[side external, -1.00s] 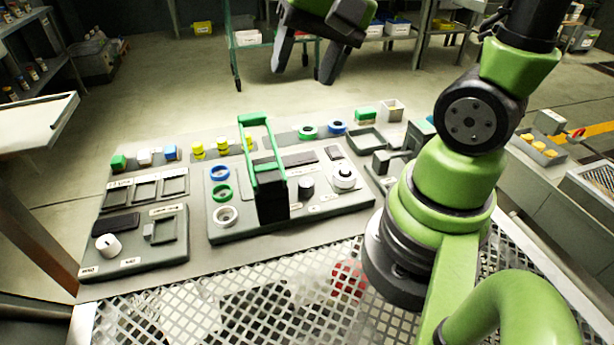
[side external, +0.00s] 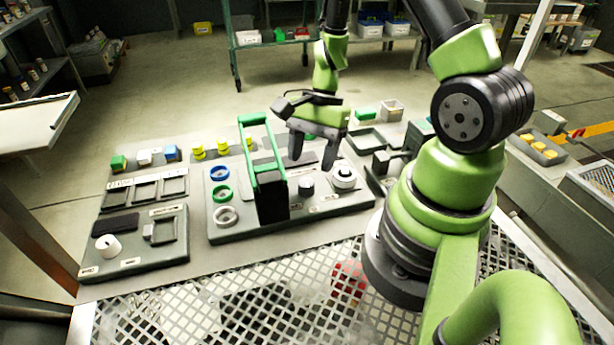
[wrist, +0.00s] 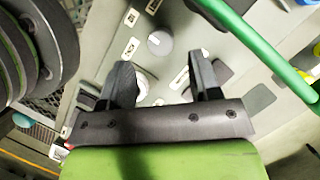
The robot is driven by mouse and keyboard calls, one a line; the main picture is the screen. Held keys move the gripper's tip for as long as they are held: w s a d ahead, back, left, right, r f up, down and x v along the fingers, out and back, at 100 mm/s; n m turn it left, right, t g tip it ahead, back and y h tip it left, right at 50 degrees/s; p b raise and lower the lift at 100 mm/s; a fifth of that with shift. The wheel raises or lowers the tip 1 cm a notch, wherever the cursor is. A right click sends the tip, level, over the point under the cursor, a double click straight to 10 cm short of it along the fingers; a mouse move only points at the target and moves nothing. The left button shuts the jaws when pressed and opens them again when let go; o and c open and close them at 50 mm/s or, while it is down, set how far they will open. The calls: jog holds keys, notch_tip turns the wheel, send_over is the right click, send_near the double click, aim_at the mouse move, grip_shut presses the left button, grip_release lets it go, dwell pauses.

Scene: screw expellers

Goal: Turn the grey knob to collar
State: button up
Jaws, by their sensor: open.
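The grey knob (side external: 306,186) stands on the middle board (side external: 240,234), right of the black block with the green handle. It also shows in the wrist view as a round grey cap (wrist: 160,42) with a pale mark. My gripper (side external: 312,161) is open and empty, fingers pointing down, above and behind the knob in the side view. In the wrist view my gripper's fingertips (wrist: 162,60) are apart, with the knob beyond the gap between them. Small white labels (wrist: 131,17) sit around the knob; their words are too small to read.
A green handle (side external: 265,150) rises tall just left of the knob and crosses the wrist view's upper right (wrist: 245,35). A white round knob (side external: 343,177) stands close on the right. Blue, green and white rings (side external: 222,193) lie on the board's left.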

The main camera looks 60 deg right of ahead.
aim_at(306, 182)
jog(key=shift+x, duration=2.35)
jog(key=c, duration=0.9)
